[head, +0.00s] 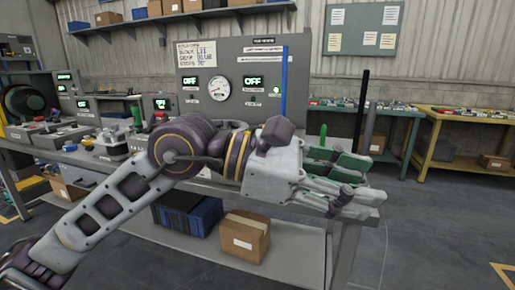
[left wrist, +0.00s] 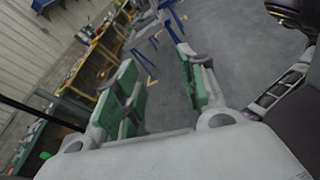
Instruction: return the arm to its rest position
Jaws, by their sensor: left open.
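My left arm reaches in from the left of the head view, across the front of a grey workbench (head: 300,258). Its gripper (head: 352,178) points right, near the bench's right end. The fingers are apart, with green pads and nothing between them. The left wrist view also shows the open gripper (left wrist: 163,85), with only floor and distant furniture beyond the fingers. The arm hides part of the bench top. My right gripper is in neither view.
A panel with a round gauge (head: 218,88) and "OFF" displays stands behind the arm. A blue post (head: 284,85) and a black post (head: 361,105) rise near the gripper. A cardboard box (head: 245,237) sits on the lower shelf. Floor at the right is clear.

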